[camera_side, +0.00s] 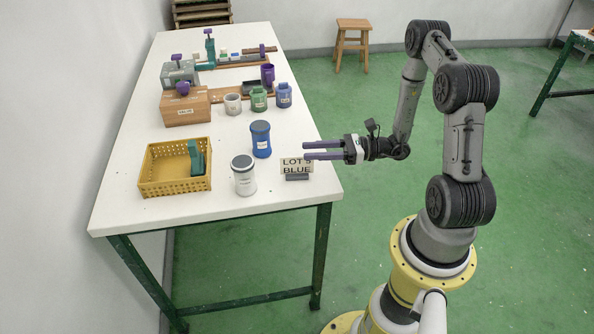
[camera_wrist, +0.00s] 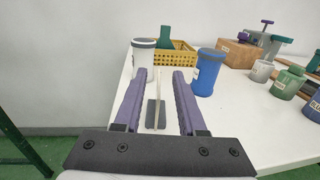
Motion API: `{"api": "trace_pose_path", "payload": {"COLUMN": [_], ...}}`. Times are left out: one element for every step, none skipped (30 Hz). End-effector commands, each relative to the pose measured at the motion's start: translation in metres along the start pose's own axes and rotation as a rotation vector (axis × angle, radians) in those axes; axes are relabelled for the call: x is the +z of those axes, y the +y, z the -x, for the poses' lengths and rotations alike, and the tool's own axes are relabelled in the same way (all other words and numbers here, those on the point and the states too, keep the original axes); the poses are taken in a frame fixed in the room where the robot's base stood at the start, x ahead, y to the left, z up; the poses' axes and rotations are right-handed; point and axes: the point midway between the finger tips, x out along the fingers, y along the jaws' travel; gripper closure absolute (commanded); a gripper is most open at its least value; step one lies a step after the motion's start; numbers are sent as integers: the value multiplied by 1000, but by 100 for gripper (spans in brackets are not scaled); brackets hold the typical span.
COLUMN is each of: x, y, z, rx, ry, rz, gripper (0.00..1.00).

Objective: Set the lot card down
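The lot card (camera_side: 296,167) reads "LOT 5 BLUE" and stands upright in a small grey holder (camera_side: 297,177) near the table's right edge. My gripper (camera_side: 307,151) is open, its two purple fingers level with or just above the card's top. In the wrist view the card (camera_wrist: 157,97) shows nearly edge-on between the fingers (camera_wrist: 159,76), with a gap on each side. The holder (camera_wrist: 155,118) shows below it. Nothing is held.
A white jar (camera_side: 244,177) and a blue jar (camera_side: 261,140) stand left of the card. A yellow basket (camera_side: 160,188) holding a green item is farther left. The table's front right corner is clear.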

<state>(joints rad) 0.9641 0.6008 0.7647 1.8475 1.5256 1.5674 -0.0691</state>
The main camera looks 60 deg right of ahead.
Motion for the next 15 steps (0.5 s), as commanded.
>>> {"api": "trace_pose_path", "payload": {"x": [-14,-20,-26,-30,-33,-35,-36,-37,-37,-37,-37,-37,-37,-37,-37], "y": [1,0,0,0,0,0,0,0,0,0,0,0,0,0,1], "z": [0,0,0,0,0,-1,-2,-4,-7,-10,-13,-17,-20,-22,-27], "rx": [0,0,0,0,1,1,2,3,4,4,4,5,4,4,5], "ry": [0,0,0,0,0,0,0,0,0,0,0,0,0,0,-1], "rz": [-5,-3,-1,0,-1,0,1,2,3,3,3,3,3,3,2], "gripper": [60,60,60,60,60,60,60,60,60,60,60,60,60,60,60]}}
